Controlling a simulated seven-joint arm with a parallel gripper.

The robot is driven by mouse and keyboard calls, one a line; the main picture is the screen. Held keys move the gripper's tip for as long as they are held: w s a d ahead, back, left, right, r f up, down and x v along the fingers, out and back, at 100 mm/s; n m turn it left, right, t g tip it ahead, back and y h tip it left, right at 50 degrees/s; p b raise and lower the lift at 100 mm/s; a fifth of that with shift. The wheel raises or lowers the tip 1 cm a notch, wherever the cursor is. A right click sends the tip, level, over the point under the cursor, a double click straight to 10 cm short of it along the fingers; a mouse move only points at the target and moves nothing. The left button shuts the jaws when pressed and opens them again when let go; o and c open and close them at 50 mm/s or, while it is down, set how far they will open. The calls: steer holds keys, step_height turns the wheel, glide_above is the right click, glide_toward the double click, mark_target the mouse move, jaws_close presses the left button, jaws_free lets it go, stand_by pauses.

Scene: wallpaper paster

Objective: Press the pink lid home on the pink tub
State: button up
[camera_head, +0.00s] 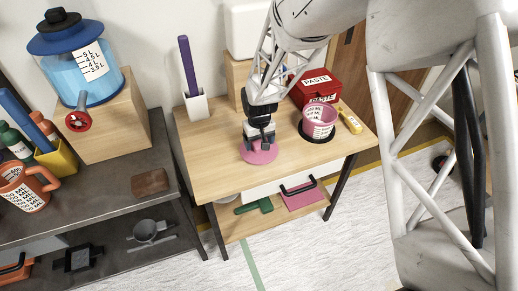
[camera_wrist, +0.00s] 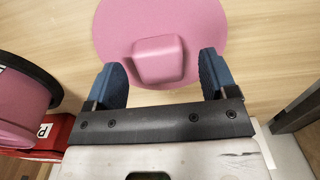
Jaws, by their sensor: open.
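The pink lid (camera_head: 259,154) lies flat on the wooden table, a round disc with a raised block-shaped knob. In the wrist view the lid (camera_wrist: 110,28) fills the top middle, and its knob (camera_wrist: 158,60) sits between the fingers. My gripper (camera_head: 259,137) is open above the lid. In the wrist view its two blue fingers (camera_wrist: 163,80) stand either side of the knob, with gaps showing. The pink tub (camera_head: 318,122) stands to the right on a dark round base, with printed measure marks. Part of the tub (camera_wrist: 20,98) shows at the left of the wrist view.
A red PASTE box (camera_head: 316,88) stands behind the tub, and a yellow item (camera_head: 350,122) lies to its right. A white holder (camera_head: 196,106) with a purple stick stands at the table's back left. The table's front left (camera_head: 205,165) is clear.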

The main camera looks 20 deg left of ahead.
steer(key=shift+f, duration=0.75)
steer(key=c, duration=1)
steer(key=shift+r, duration=0.2)
steer(key=shift+r, duration=0.45)
steer(key=shift+s+d+r, duration=0.1)
steer(key=shift+s+r, duration=0.05)
steer(key=shift+r, duration=0.45)
steer(key=shift+s+d+r, duration=0.1)
steer(key=shift+r, duration=0.5)
steer(key=s+d+r, duration=0.1)
steer(key=s+d, duration=0.8)
steer(key=s, duration=0.3)
steer(key=shift+d+r, duration=0.15)
steer(key=shift+d, duration=0.15)
